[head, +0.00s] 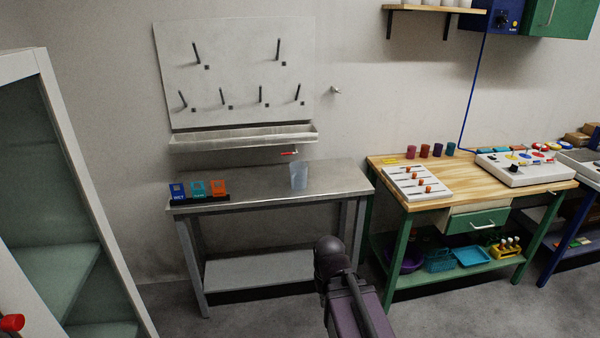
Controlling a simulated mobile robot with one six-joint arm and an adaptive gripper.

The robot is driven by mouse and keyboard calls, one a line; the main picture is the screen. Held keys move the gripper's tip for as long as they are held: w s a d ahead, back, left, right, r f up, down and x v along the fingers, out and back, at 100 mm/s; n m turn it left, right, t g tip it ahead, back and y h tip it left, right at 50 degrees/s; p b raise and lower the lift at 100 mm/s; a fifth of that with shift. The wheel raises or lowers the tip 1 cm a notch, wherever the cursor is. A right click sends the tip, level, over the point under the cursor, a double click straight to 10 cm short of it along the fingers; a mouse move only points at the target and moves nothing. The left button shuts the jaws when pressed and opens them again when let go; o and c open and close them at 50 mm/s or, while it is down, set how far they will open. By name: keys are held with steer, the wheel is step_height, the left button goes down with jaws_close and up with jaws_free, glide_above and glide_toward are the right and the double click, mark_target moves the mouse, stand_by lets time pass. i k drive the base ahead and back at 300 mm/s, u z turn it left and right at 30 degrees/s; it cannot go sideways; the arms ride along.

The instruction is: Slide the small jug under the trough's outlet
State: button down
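The small jug (299,176) is pale and translucent. It stands upright on the grey metal table (255,180), toward the right part of its top. The trough (240,138) is a long light-grey channel on the wall below the pegboard. A red-handled outlet (289,153) hangs under the trough's right part. In the picture the jug is below and slightly right of the outlet; the exact depth between them is hard to tell. Part of my arm shows at the bottom centre, in front of the table and well short of the jug. My gripper is not in view.
A rack with blue, teal and orange holders (200,190) stands at the table's left front. The pegboard (235,70) has several bare pegs. A wooden bench (450,205) is to the right; a glass-fronted cabinet (50,190) is at left. The tabletop between rack and jug is clear.

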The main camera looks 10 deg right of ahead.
mark_target(297, 178)
steer(key=z, duration=0.25)
steer(key=i, duration=1.25)
steer(key=z, duration=0.25)
